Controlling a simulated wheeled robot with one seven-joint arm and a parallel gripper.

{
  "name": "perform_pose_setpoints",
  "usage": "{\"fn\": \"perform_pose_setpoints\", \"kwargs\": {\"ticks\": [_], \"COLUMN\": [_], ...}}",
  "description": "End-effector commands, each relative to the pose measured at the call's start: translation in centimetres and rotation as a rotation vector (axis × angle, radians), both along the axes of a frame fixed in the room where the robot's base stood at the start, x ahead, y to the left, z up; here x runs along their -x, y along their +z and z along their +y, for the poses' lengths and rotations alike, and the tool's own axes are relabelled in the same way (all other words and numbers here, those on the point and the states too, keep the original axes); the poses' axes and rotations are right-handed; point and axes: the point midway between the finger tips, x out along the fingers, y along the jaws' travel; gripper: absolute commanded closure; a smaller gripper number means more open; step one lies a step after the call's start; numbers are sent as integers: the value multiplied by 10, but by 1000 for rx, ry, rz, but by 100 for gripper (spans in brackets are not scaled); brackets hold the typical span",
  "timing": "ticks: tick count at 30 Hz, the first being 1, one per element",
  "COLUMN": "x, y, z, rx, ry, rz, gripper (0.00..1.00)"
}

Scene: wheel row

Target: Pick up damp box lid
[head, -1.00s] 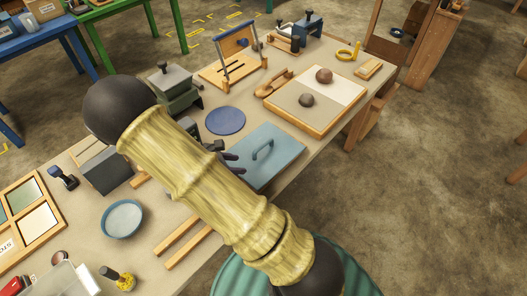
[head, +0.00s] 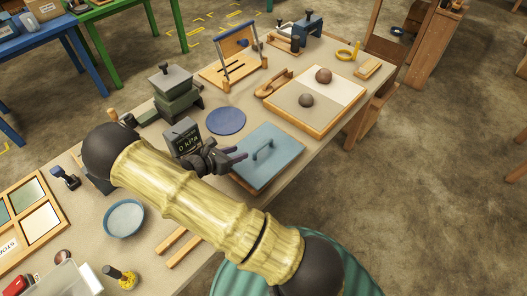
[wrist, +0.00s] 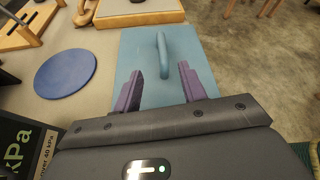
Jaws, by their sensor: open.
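The damp box lid is a flat teal-blue square panel (head: 270,172) with a raised blue handle (head: 263,150) on top. It lies on the workbench right of my gripper (head: 238,155). In the wrist view the lid (wrist: 145,48) lies ahead, with its handle (wrist: 163,54) upright between and beyond my fingertips. My gripper (wrist: 160,80) is open, its two purple fingers apart with nothing between them. The fingers overlap the near part of the lid in the picture; I cannot tell their exact height above it.
A blue disc (head: 226,121) lies behind the lid. A dark display block (head: 183,139) marked kPa stands left of my gripper. A wooden-framed board (head: 292,113) with two clay balls is at the back right. A blue bowl (head: 124,218) stands at the left front.

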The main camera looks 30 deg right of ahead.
Motion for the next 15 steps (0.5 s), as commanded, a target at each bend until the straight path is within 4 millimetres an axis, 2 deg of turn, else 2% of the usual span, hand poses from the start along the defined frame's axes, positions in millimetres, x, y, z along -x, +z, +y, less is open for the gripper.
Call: {"fn": "perform_pose_setpoints", "kwargs": {"ticks": [9, 15], "x": [-11, -16], "y": [-20, -28], "z": [-52, -69], "rx": [1, 0], "ry": [-2, -1], "rz": [3, 0], "gripper": [58, 58]}}
